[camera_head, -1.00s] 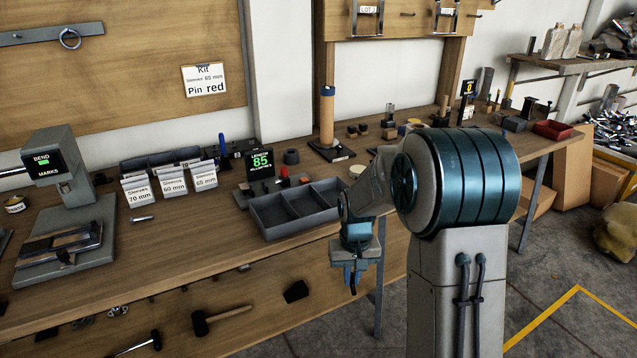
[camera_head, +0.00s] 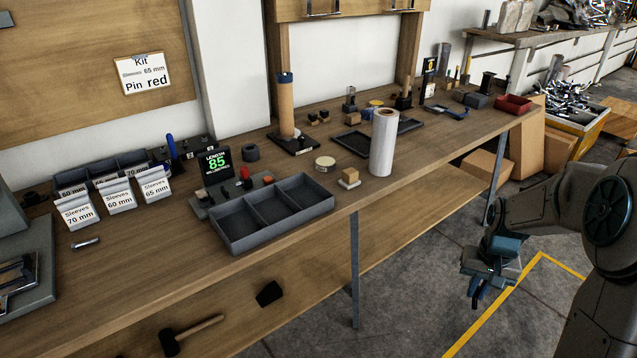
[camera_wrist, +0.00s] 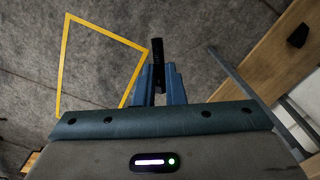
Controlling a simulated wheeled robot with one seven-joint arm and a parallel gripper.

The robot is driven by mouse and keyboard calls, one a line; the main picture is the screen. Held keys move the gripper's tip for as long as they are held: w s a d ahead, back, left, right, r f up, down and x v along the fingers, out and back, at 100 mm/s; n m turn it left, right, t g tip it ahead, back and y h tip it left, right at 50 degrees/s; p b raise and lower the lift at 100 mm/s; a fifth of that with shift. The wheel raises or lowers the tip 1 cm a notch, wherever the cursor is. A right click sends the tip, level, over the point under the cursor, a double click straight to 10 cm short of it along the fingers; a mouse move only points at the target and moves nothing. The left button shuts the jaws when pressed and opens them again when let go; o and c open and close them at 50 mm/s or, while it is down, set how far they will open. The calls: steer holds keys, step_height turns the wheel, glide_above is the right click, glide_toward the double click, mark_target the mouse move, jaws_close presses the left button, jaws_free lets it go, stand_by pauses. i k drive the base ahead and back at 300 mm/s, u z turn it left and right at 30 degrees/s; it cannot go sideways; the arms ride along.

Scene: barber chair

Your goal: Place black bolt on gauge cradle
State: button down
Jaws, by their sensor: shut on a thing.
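My gripper (camera_head: 480,285) hangs over the floor at the right, clear of the bench. In the wrist view my gripper (camera_wrist: 158,82) is shut on the black bolt (camera_wrist: 157,52), which sticks out beyond the blue fingertips. A length gauge with a green "85" display (camera_head: 217,165) stands on the bench, with a grey base and red parts beside it. A second, smaller display with yellow marking (camera_head: 429,67) stands farther along the bench. I cannot tell which of them has the gauge cradle.
A grey divided tray (camera_head: 272,213) lies at the bench's front edge. A white cylinder (camera_head: 383,143) stands mid-bench beside a black tray (camera_head: 352,143). A red bin (camera_head: 514,105) sits at the far end. A bench leg (camera_head: 355,270) stands left of my gripper; floor around it is clear.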

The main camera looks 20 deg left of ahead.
mark_target(220, 195)
steer(key=z, duration=0.05)
steer(key=k, duration=0.3)
steer(key=u, duration=1.8)
